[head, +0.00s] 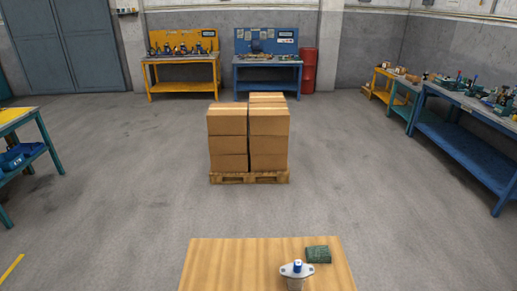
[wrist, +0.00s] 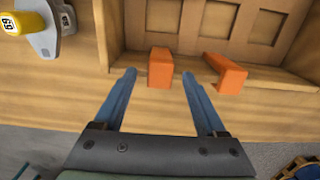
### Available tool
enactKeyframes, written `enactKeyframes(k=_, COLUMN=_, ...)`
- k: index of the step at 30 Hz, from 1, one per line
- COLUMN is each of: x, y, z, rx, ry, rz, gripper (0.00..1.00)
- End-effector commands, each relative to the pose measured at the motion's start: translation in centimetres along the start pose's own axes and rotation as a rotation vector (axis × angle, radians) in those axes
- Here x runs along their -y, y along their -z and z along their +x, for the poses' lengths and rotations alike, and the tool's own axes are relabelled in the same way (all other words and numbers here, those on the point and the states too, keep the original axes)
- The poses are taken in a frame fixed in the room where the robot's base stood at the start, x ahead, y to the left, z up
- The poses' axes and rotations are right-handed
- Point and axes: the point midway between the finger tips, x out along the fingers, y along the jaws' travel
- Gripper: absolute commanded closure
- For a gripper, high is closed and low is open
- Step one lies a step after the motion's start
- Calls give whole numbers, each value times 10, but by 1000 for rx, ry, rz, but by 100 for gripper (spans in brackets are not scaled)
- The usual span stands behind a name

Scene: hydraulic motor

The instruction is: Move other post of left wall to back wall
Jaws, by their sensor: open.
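Two orange posts show in the wrist view. One post (wrist: 160,65) stands upright in the middle, and its lower end lies between and just beyond my fingertips. The other post (wrist: 227,74) is to the right, past the right fingertip, and looks tilted in the picture. Both are at a wooden frame (wrist: 112,30) with square recesses in its wall (wrist: 247,22). Which wall is left or back cannot be told from this view. My gripper (wrist: 159,74) is open, its two blue fingers apart with nothing held. It does not show in the head view.
A grey part with a yellow end (wrist: 20,22) lies at the wrist view's upper left. In the head view, a grey flanged part with a blue cap (head: 297,268) and a green block (head: 318,254) are on the wooden table (head: 225,262). Boxes on a pallet (head: 249,178) stand beyond.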

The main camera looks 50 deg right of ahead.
Motion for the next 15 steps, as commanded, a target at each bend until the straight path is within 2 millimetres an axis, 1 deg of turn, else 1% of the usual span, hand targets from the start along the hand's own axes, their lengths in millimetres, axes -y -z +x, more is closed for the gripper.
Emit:
enactKeyframes(k=5, x=0, y=0, z=-3, rx=0, ry=-1, rz=0, gripper=26)
enactKeyframes(k=8, x=0, y=1, z=-12, rx=-1, ry=-2, rz=-1, gripper=26)
enactKeyframes(k=11, x=0, y=1, z=-27, rx=-2, ry=-4, rz=-1, gripper=26)
enactKeyframes(k=15, x=-1, y=1, z=-57, rx=-2, ry=-6, rz=-1, gripper=26)
